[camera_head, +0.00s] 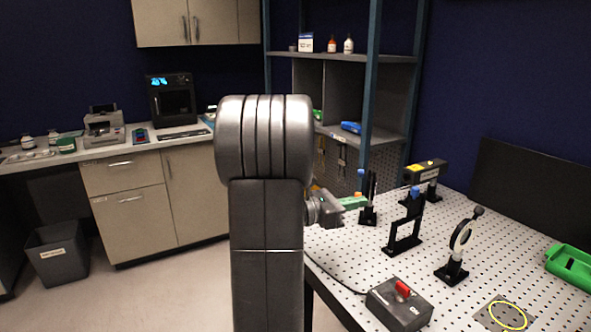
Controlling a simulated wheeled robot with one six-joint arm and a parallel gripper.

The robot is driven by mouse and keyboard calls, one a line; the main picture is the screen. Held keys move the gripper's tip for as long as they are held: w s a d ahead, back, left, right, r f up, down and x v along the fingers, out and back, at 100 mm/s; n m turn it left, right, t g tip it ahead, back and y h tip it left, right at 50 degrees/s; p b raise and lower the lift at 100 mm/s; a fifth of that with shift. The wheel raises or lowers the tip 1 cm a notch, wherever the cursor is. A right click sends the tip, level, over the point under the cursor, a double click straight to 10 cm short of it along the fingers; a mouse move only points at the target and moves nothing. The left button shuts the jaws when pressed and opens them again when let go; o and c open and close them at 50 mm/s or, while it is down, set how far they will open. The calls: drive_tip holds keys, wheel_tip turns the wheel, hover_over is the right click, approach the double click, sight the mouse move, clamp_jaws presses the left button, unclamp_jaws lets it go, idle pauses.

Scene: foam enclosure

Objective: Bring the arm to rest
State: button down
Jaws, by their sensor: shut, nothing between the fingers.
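My arm rises upright in the middle of the head view, a broad grey column with a rounded top joint. My gripper (341,204) shows just to the right of the column, above the left edge of the perforated optical table (365,263). It is shut and holds nothing. Part of the wrist is hidden behind the column. A green piece lies in line with the fingertips; I cannot tell how far behind them it is.
Black optical mounts (404,225) stand on the table near my gripper, with a round-lens mount (456,252) further right. A grey box with a red switch (399,303) sits at the front. A shelf rack (371,100) rises behind. Open floor lies left, with a bin (57,252).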

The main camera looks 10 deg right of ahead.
sight(412, 193)
drive_tip(key=d, duration=0.4)
drive_tip(key=w+d+p, duration=0.1)
drive_tip(key=d, duration=0.4)
drive_tip(key=w+d, duration=0.1)
drive_tip(key=d, duration=0.3)
drive_tip(key=shift+w+d+p, duration=0.25)
drive_tip(key=shift+d+p, duration=0.05)
drive_tip(key=shift+p, duration=0.05)
drive_tip(key=shift+a, duration=0.1)
